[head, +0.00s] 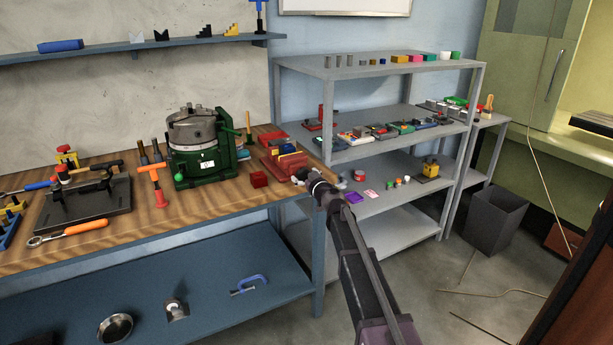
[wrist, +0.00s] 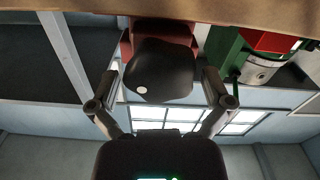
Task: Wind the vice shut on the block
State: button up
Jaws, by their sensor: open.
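The red vice (head: 277,164) sits at the right end of the wooden bench. Yellow and dark blue pieces show at its jaws; I cannot tell which is the block or how tightly it is held. In the wrist view, a dark rounded knob (wrist: 160,72) with a pale spot stands in front of a red body (wrist: 165,27), which looks like the vice. My gripper (head: 317,186) is beside the vice's near right end. In the wrist view my gripper (wrist: 159,86) is open, one finger on each side of the knob, with visible gaps.
A green machine with a grey chuck (head: 196,130) stands left of the vice; its green body also shows in the wrist view (wrist: 226,48). A grey shelf unit (head: 392,146) with small items stands to the right.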

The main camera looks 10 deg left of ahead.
jog(key=c, duration=1)
jog(key=shift+d, duration=0.15)
